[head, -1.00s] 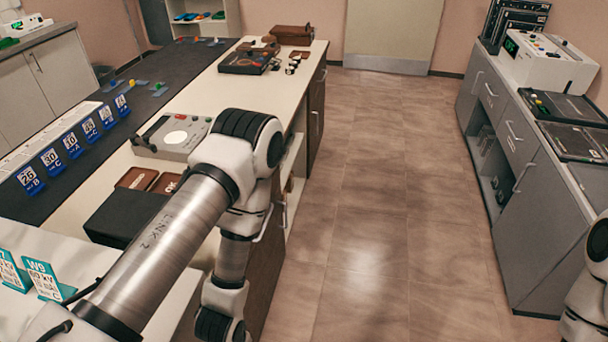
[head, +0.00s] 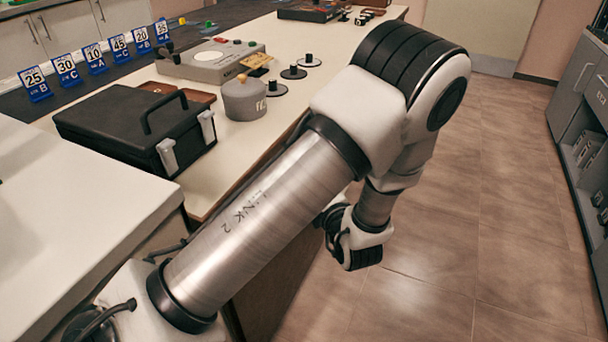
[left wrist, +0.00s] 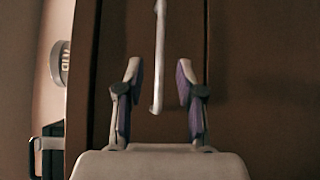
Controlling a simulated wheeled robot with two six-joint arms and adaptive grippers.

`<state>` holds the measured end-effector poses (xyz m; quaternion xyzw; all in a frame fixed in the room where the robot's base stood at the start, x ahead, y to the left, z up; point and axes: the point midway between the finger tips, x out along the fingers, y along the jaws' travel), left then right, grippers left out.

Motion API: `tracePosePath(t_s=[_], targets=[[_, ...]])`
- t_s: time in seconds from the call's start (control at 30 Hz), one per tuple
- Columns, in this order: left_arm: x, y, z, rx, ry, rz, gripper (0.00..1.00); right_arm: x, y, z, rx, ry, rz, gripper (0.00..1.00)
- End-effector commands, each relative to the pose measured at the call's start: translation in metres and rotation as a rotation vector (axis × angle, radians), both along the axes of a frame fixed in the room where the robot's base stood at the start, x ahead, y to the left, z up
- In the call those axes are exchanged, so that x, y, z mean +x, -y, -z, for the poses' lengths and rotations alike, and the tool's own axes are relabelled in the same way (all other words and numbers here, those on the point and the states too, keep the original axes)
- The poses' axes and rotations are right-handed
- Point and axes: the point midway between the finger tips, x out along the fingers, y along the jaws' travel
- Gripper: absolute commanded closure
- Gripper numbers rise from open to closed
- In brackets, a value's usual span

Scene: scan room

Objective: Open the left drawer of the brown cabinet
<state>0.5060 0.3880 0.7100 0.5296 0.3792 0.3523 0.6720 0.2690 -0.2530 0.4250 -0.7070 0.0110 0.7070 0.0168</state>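The brown cabinet (head: 283,275) stands under the cream worktop in the head view, partly hidden by my left arm. In the left wrist view its brown front (left wrist: 255,80) fills most of the picture. A pale bar handle (left wrist: 158,60) runs from the top edge down to between the fingers. My left gripper (left wrist: 158,80) is open, one finger on each side of the handle, with gaps to both. Its depth relative to the handle is unclear. In the head view, my left wrist hangs beside the cabinet front. The drawer's edges are mostly hidden there. My right gripper is not in view.
The worktop holds a black case (head: 130,125), a grey pot (head: 244,99), dark discs with knobs and a grey device (head: 210,60). A white counter (head: 75,215) is at front left. Open floor (head: 440,260) lies right; grey cabinets (head: 575,85) stand beyond.

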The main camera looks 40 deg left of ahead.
Motion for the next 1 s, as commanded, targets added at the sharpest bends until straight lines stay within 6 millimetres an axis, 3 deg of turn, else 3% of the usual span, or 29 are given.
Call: tracePosePath(t_s=[0.4, 0.67, 0.7, 0.8, 1.0], targets=[[0.03, -0.059, 0.01, -0.004, -0.007, -0.001, 0.63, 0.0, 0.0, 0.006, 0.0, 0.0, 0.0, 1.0], [0.032, -0.062, 0.01, -0.001, -0.008, 0.002, 0.63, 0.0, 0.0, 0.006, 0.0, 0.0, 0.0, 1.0], [0.032, -0.062, 0.01, -0.001, -0.008, 0.002, 0.66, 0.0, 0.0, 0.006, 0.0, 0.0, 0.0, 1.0], [0.032, -0.062, 0.01, -0.001, -0.008, 0.002, 1.0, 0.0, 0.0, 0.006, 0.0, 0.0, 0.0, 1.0], [0.032, -0.062, 0.01, -0.001, -0.008, 0.002, 1.0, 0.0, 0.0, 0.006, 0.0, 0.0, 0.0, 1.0]])
